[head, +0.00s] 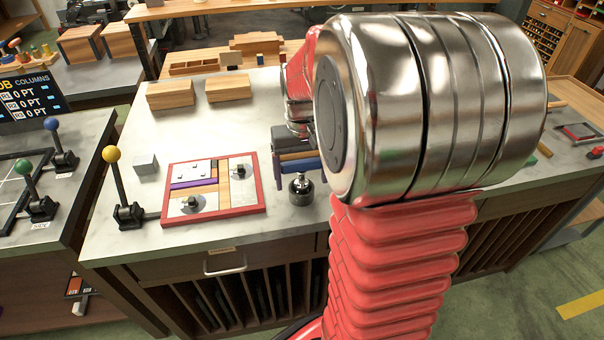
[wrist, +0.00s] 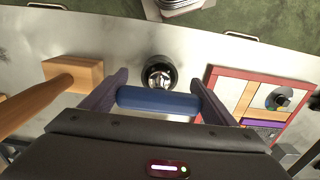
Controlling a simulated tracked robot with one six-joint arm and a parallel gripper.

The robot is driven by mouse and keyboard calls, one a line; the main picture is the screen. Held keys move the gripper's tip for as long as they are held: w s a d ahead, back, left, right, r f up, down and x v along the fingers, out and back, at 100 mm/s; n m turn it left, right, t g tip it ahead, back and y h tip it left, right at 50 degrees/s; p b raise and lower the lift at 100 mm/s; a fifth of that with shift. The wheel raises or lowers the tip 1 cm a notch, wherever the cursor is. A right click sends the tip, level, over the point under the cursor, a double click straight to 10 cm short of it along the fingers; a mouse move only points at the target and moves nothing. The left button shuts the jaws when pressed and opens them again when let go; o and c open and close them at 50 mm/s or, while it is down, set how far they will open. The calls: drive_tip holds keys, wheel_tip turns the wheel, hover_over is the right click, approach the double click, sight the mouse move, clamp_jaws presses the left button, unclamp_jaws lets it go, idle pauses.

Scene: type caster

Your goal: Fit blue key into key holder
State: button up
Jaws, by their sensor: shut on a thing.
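The blue key (wrist: 158,101) is a blue bar lying crosswise between the two dark fingers of my gripper (wrist: 157,92), which is shut on it. In the head view the blue key (head: 301,165) and my gripper (head: 299,176) show just above and behind a small round stand. This stand (wrist: 159,70) has a dark ring and a shiny metal centre and appears to be the key holder; it also shows in the head view (head: 301,190).
A red-framed board (head: 212,211) with knobs and coloured pieces lies left of the stand. A yellow-knobbed lever (head: 115,180) and a grey cube (head: 146,164) are farther left. Wooden blocks (head: 228,87) sit behind. In the wrist view a wooden block with a rod (wrist: 72,72) stands left.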

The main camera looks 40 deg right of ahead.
drive_tip(key=shift+f, duration=0.5)
drive_tip(key=o, duration=1.5)
wheel_tip(320, 180, up, 14)
drive_tip(key=shift+f, duration=0.15)
idle(0.5)
